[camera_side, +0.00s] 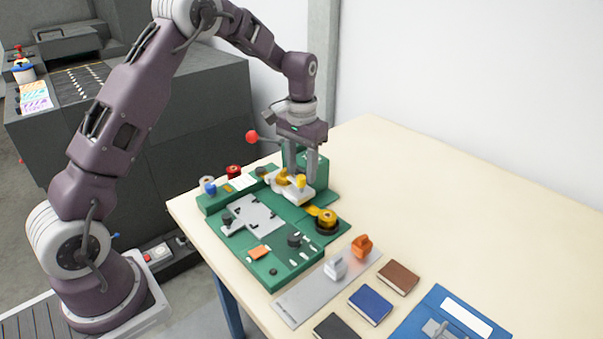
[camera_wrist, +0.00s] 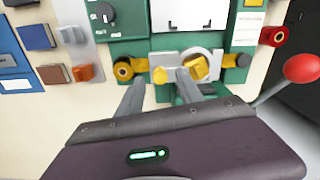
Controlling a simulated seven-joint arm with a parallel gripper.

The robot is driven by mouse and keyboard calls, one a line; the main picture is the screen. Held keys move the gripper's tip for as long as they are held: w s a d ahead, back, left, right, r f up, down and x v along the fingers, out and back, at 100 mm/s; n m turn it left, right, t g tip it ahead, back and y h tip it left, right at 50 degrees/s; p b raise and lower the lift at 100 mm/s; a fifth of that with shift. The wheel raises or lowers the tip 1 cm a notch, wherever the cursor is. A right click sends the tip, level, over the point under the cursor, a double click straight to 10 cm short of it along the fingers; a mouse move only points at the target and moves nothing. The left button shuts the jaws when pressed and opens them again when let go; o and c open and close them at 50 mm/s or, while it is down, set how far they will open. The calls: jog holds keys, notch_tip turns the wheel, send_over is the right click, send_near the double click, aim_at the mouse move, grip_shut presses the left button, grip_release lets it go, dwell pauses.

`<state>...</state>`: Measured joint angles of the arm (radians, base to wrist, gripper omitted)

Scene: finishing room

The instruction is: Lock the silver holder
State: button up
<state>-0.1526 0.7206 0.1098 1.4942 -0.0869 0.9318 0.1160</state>
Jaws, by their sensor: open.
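A pale silver holder (camera_side: 304,194) sits at the back of the green fixture board (camera_side: 225,244); it also shows in the wrist view (camera_wrist: 214,58). A small yellow knob (camera_side: 301,182) is on its near side, and it shows in the wrist view (camera_wrist: 159,75). A larger yellow piece (camera_wrist: 196,67) lies on the holder. My gripper (camera_side: 301,176) points down over the holder and is open. In the wrist view its fingertips (camera_wrist: 161,78) stand on either side of the small knob. I cannot tell whether they touch it.
A lever with a red ball (camera_side: 252,137) rises behind the fixture. A yellow-and-black roll (camera_side: 327,218) sits at its right. A grey strip (camera_side: 295,306) carries a white block (camera_side: 335,267) and an orange block (camera_side: 361,246). The table's right side (camera_side: 480,210) is clear.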

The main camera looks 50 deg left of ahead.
aim_at(301, 177)
notch_tip(301, 177, up, 5)
jog(key=shift+r, duration=0.2)
jog(key=s+d+r+t, duration=0.3)
jog(key=s+d+r, duration=0.3)
jog(key=s+r, duration=0.7)
jog(key=s+d+f+m+t, duration=0.1)
jog(key=s+d, duration=0.1)
jog(key=s, duration=0.7)
jog(key=s+d+f+m+t, duration=0.1)
jog(key=s+d, duration=0.1)
jog(key=s, duration=0.7)
jog(key=shift+t, duration=0.3)
